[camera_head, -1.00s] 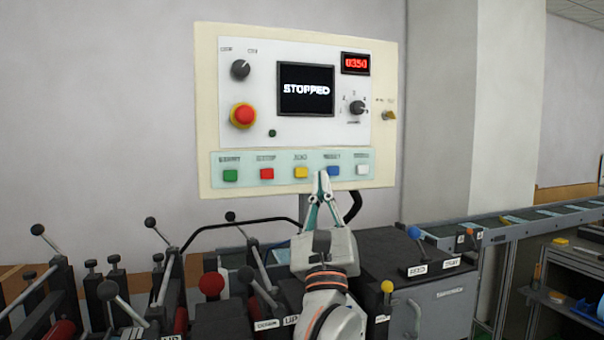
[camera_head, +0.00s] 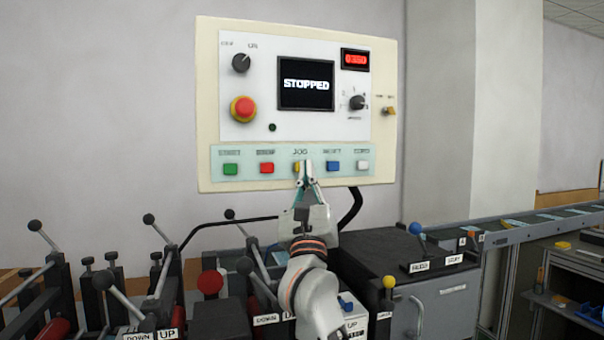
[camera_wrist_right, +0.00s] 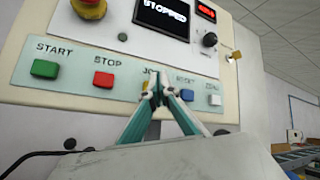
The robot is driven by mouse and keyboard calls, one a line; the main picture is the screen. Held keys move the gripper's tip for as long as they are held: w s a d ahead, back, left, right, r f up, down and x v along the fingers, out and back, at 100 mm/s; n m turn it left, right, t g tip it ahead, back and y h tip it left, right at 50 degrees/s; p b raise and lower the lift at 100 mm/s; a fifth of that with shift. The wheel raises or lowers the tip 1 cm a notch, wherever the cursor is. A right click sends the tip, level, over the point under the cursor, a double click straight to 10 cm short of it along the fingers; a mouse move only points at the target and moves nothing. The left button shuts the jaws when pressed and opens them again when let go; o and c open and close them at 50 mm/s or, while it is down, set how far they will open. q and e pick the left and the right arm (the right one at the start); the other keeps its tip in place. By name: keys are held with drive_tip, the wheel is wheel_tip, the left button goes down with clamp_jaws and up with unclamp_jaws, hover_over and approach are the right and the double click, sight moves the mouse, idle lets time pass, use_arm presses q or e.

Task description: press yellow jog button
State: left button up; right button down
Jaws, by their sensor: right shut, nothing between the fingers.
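The yellow jog button (camera_head: 297,168) sits in the middle of the button row on the cream control panel (camera_head: 207,100), under the label JOG. My right gripper (camera_head: 305,164) is shut and empty, its fingertips in front of the button and hiding most of it. In the right wrist view the fingertips (camera_wrist_right: 156,88) cover the place under the JOG label, with a sliver of yellow beside them. I cannot tell whether the tips touch the button. The screen (camera_head: 306,85) reads STOPPED. My left gripper is not in view.
A red stop button (camera_head: 266,168) and green start button (camera_head: 230,169) are left of the jog button; a blue one (camera_head: 333,167) and a white one (camera_head: 363,165) are right. A red emergency knob (camera_head: 243,108) sits above. Levers and a grey cabinet (camera_head: 440,300) stand below.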

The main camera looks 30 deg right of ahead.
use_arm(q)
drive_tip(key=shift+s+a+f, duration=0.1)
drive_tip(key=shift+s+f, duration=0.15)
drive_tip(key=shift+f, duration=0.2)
use_arm(e)
drive_tip(key=shift+w, duration=0.25)
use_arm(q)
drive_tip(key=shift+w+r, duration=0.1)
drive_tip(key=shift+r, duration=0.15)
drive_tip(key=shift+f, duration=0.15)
use_arm(e)
drive_tip(key=shift+w, duration=0.1)
idle(0.4)
drive_tip(key=shift+w+d, duration=0.1)
drive_tip(key=shift+w, duration=0.25)
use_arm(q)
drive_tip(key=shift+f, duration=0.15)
use_arm(e)
drive_tip(key=shift+w+d, duration=0.15)
drive_tip(key=shift+w, duration=0.35)
idle(0.8)
drive_tip(key=shift+s, duration=0.1)
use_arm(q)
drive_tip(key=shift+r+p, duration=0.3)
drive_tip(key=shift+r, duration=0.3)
use_arm(e)
drive_tip(key=shift+s+a, duration=0.2)
drive_tip(key=shift+s, duration=0.6)
